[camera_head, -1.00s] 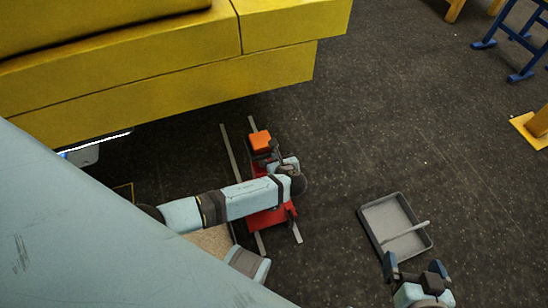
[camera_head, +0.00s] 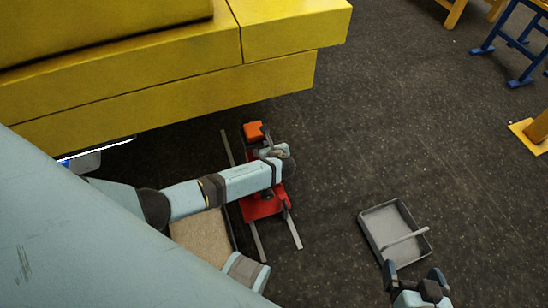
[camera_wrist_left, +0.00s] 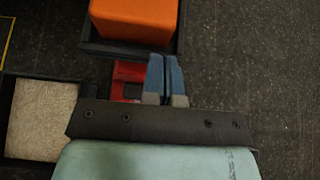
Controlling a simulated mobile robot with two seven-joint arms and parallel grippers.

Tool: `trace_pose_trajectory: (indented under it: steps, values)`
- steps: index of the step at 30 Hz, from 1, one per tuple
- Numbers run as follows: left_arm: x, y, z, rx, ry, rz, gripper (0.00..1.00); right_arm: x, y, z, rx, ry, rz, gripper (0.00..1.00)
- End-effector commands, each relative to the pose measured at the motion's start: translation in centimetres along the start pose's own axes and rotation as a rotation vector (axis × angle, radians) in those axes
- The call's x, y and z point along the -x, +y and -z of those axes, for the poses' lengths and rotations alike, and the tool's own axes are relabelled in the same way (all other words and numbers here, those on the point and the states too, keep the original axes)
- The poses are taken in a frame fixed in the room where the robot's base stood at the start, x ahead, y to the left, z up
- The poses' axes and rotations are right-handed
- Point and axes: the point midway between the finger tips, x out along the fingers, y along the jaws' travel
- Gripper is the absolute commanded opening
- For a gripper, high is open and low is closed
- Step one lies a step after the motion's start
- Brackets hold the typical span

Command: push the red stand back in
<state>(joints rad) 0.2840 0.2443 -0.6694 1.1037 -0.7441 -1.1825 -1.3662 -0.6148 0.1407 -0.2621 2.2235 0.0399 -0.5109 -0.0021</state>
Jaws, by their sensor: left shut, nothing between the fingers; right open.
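The red stand (camera_head: 258,207) sits on two grey rails (camera_head: 291,231) on the floor, with an orange block (camera_head: 253,130) at its far end. My left gripper (camera_head: 264,139) is over the stand, its arm crossing above the red part and hiding some of it. In the left wrist view the closed fingers (camera_wrist_left: 164,76) are empty and overlap the edge of the dark holder (camera_wrist_left: 100,42) around the orange block (camera_wrist_left: 134,20); I cannot tell whether they touch. A bit of the red stand (camera_wrist_left: 122,75) shows beside them. My right gripper (camera_head: 416,275) is open, low at right.
A grey tray (camera_head: 364,228) with a light handle-like bar (camera_head: 405,238) lies on the floor just beyond my right gripper. The large yellow structure (camera_head: 200,90) overhangs the far left. A beige panel (camera_head: 203,240) lies left of the rails.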

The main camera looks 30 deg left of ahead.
Motion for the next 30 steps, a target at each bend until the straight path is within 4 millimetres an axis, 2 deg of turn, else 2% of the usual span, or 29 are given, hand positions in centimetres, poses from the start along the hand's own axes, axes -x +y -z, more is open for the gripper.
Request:
trace_pose_trajectory:
  steps: [1,6,12,19,30]
  values:
    - [-1.3,0.1,-1.0,0.001,-0.004,-0.004,0.00,0.0,0.0,0.1,-0.001,0.000,-0.001,0.98]
    - [-4.5,0.1,-2.6,0.000,-0.004,-0.004,0.00,-0.1,0.0,-0.1,-0.003,0.000,-0.001,0.98]
    - [-7.2,0.1,-4.0,0.001,-0.001,-0.002,0.00,-0.2,-0.1,-0.3,-0.006,0.003,0.002,0.98]
    - [-8.6,0.1,-4.9,0.000,0.000,-0.001,0.00,-0.2,-0.3,-0.2,-0.007,0.007,0.008,0.98]
    - [-8.8,0.1,-4.9,-0.001,0.001,-0.001,0.00,-0.1,-0.3,-0.1,-0.004,0.009,0.009,0.98]
